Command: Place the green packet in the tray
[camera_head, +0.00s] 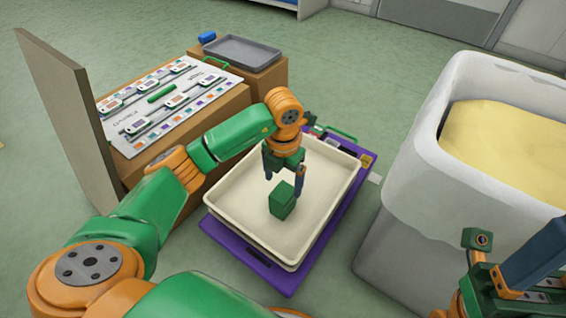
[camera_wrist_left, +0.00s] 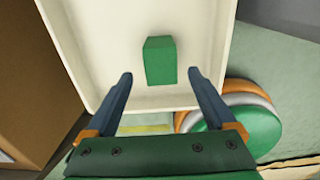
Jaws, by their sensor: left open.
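The green packet (camera_head: 282,201) is a small green block inside the cream tray (camera_head: 236,196). In the left wrist view the packet (camera_wrist_left: 160,61) rests on the tray floor, clear of the walls, and the tray rim (camera_wrist_left: 170,104) shows nearer my fingers. My left gripper (camera_head: 284,186) is over the tray, just above and behind the packet. Its two fingers (camera_wrist_left: 164,88) are spread apart with nothing between them. My right gripper is at the lower right of the head view, partly cut off, and its fingertips are hard to make out.
The tray sits on a purple base (camera_head: 338,205). To the left are a board with several labelled devices (camera_head: 170,103) on a brown box and an upright panel (camera_head: 62,110). A grey tray (camera_head: 240,50) stands behind. A large white bin (camera_head: 410,170) with yellow contents is at right.

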